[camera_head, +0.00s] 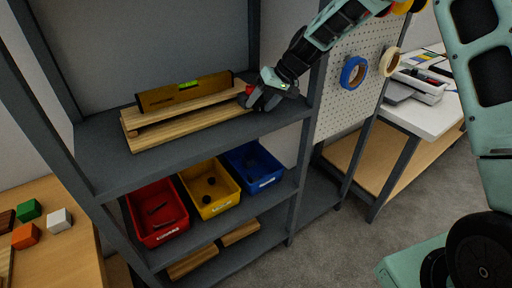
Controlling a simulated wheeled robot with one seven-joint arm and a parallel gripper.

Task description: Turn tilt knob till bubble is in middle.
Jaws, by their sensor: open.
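A brown spirit level (165,99) with a small yellow-green vial (188,85) rests on a wooden tilt stand (185,122) on the upper shelf. The bubble in the vial is too small to make out. My gripper (253,98) is at the right end of the stand, around or just in front of the tilt knob. The knob is mostly hidden by my gripper; a small red part (249,90) shows beside the fingers. My gripper is open, and I cannot tell whether its fingers touch the knob.
The grey shelf (100,165) has uprights close to my arm on the right. Red (150,238), yellow (206,214) and blue (262,181) bins stand on the shelf below. A pegboard (345,105) with tape rolls is at right. Coloured blocks lie on a table at left.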

